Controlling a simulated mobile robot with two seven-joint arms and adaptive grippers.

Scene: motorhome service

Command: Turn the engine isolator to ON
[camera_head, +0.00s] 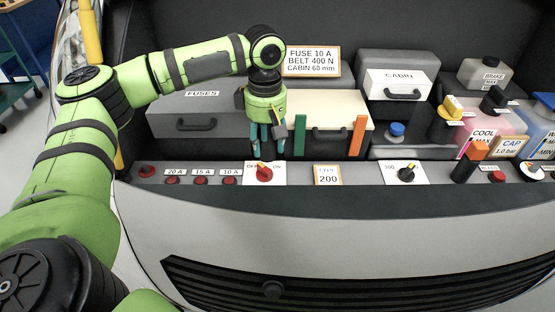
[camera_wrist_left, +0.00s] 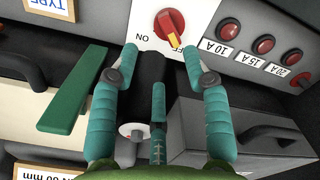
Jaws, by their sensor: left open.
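The engine isolator is a red rotary knob (camera_head: 264,174) with a yellow pointer, on a white plate marked OFF and ON on the front ledge. In the left wrist view the knob (camera_wrist_left: 169,22) has its yellow pointer towards the OFF mark, which a finger partly covers; the ON mark is clear of the fingers. My left gripper (camera_head: 267,150) points down just above and behind the knob. In the left wrist view its teal fingers (camera_wrist_left: 157,62) are spread, with nothing between them, and appear apart from the knob. My right gripper is not in view.
Red buttons (camera_head: 201,181) labelled 20 A, 15 A and 10 A lie left of the isolator. A TYPE 200 card (camera_head: 328,176) and a black dial (camera_head: 406,174) lie to its right.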

